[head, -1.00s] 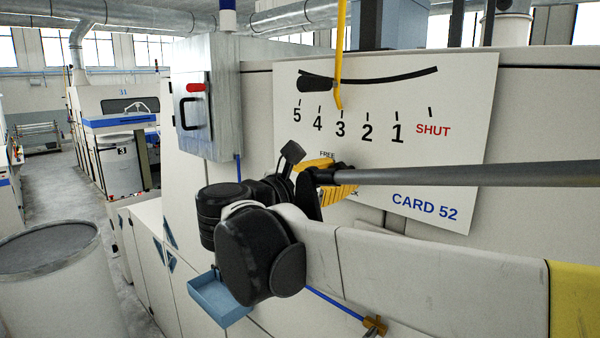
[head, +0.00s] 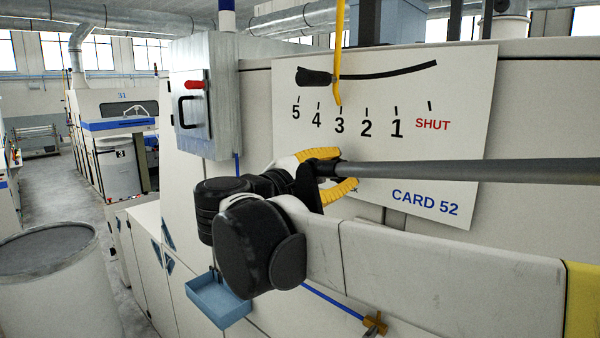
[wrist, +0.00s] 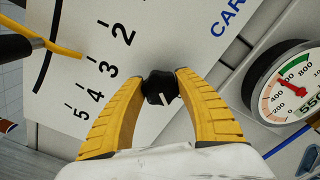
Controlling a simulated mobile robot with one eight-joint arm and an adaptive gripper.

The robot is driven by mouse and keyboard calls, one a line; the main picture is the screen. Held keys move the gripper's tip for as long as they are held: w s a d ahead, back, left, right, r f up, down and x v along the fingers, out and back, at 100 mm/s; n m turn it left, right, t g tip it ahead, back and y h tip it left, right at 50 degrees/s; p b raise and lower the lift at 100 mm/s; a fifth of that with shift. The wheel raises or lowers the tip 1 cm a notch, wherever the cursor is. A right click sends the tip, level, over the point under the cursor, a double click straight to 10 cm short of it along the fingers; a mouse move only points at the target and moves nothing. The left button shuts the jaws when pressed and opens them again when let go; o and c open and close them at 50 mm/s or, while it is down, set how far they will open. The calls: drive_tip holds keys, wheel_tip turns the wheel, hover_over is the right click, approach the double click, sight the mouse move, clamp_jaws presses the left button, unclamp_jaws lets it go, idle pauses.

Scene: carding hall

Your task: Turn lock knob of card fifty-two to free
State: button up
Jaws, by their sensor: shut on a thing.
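The lock knob (wrist: 158,88) is small and black with a white pointer mark. In the wrist view it sits between the two yellow fingers of my gripper (wrist: 162,84), which is shut on it. The mark points toward the bottom of that picture, slightly right. In the head view my gripper (head: 342,172) is against the white plate of card 52 (head: 460,130); its fingers and a grey bar hide the knob. The FREE label is hidden, and only a scrap of the lower label shows.
A grey bar (head: 480,172) crosses in front of the plate. A yellow pointer (head: 338,70) hangs over the scale near 3. A round gauge (wrist: 290,85) is beside the plate. A grey cabinet (head: 225,100) with a red switch stands left, and a large can (head: 50,290) is lower left.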

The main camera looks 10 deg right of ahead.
drive_tip(key=m, duration=0.4)
drive_tip(key=shift+m+b, duration=0.3)
drive_tip(key=shift+b, duration=0.1)
drive_tip(key=m, duration=0.3)
drive_tip(key=shift+f+m, duration=0.1)
drive_tip(key=shift+m, duration=0.3)
drive_tip(key=m+b, duration=0.1)
drive_tip(key=m, duration=0.3)
drive_tip(key=shift+f+m, duration=0.1)
drive_tip(key=shift+m, duration=1.9)
drive_tip(key=o, duration=1.2)
drive_tip(key=shift+d, duration=0.1)
